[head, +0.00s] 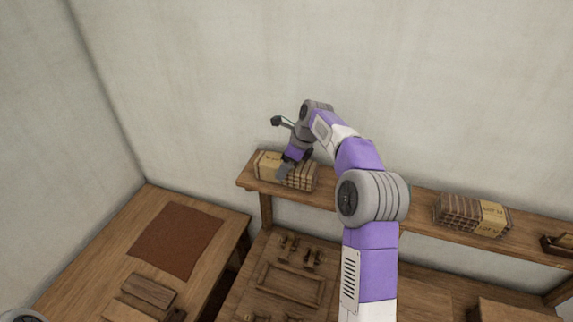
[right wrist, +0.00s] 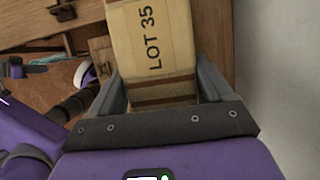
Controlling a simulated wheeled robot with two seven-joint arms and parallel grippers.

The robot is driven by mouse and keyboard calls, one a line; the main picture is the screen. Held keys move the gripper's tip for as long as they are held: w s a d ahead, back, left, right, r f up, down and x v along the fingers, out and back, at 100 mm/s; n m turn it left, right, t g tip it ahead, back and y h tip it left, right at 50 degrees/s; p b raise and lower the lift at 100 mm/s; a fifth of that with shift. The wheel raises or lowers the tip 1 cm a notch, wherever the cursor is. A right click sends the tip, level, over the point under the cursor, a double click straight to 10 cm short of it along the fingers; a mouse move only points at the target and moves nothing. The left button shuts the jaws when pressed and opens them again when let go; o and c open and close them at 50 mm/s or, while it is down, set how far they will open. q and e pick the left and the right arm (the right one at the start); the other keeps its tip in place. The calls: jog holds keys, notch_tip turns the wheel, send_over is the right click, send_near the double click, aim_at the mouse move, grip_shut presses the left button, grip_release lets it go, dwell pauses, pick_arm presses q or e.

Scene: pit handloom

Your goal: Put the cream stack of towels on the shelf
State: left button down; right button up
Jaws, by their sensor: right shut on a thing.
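The cream stack of towels (head: 301,179), with brown stripes and a paper band, is at the left end of the wooden shelf (head: 325,193). It appears to rest on the shelf top, though the contact underneath is partly hidden. My right gripper (head: 285,171) reaches down over it from above. In the right wrist view, the stack's band reads LOT 35 (right wrist: 152,45), and the right gripper (right wrist: 165,92) is shut on the stack, one finger on each side. My left gripper is not in view.
A second striped stack with a paper band (head: 458,211) sits further right on the shelf, with bare shelf between. A small dark wooden item (head: 558,246) is at the right end. Below left, a table holds a brown cloth (head: 176,239) and wooden blocks (head: 148,291). A wall stands behind.

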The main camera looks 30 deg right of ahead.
jog(key=shift+s+r, duration=0.1)
jog(key=o, duration=1.1)
jog(key=shift+f, duration=0.2)
jog(key=shift+c, duration=0.2)
jog(key=shift+r, duration=0.15)
jog(key=p+v, duration=0.1)
jog(key=v, duration=1.1)
